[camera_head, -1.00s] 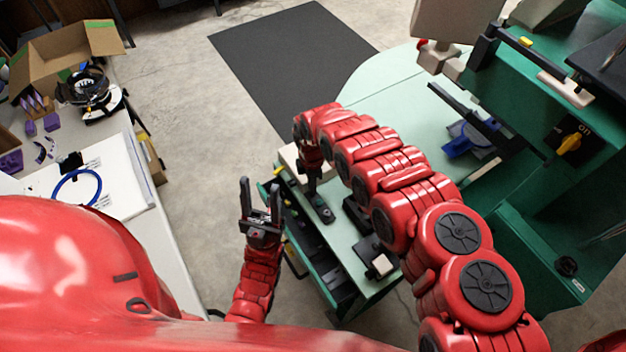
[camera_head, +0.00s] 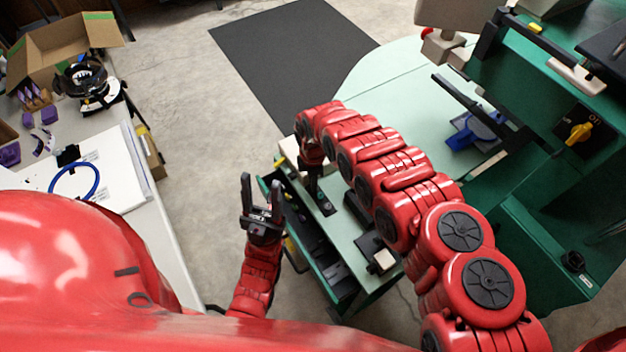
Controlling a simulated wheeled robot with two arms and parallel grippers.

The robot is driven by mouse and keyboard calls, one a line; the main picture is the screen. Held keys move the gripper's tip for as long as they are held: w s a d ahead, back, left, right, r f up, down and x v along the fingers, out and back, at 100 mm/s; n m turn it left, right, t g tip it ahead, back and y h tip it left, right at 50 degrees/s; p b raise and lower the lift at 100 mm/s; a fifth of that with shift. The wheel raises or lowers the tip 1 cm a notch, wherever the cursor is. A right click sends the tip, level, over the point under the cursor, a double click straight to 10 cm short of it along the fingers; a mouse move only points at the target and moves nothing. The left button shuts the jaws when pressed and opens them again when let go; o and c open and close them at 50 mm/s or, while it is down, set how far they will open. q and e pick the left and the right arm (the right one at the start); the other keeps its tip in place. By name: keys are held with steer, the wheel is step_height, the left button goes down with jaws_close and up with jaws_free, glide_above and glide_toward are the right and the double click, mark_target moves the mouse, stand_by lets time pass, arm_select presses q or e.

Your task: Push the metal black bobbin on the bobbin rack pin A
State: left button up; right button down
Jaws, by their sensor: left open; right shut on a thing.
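My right arm reaches in from the right, over the green table (camera_head: 380,105). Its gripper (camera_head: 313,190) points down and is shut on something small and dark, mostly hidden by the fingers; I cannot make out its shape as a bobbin. Just below the fingertips is a narrow dark base (camera_head: 326,207) on the tabletop, possibly the bobbin rack; pin A cannot be made out. Whether the held thing touches it, I cannot tell. My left gripper (camera_head: 262,192) is open and empty, fingers pointing up, left of the table's drawers.
Open drawers (camera_head: 318,250) hang below the table's left side. A dark block with a pale top (camera_head: 381,261) sits near the front edge. A green machine (camera_head: 540,230) stands at right.

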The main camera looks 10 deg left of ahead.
steer(key=shift+f, duration=0.1)
steer(key=c, duration=1)
jaws_free()
steer(key=shift+c, duration=0.2)
steer(key=o, duration=0.3)
steer(key=shift+s, duration=0.15)
steer(key=shift+o, duration=0.2)
steer(key=shift+w+r, duration=0.2)
steer(key=shift+r, duration=0.05)
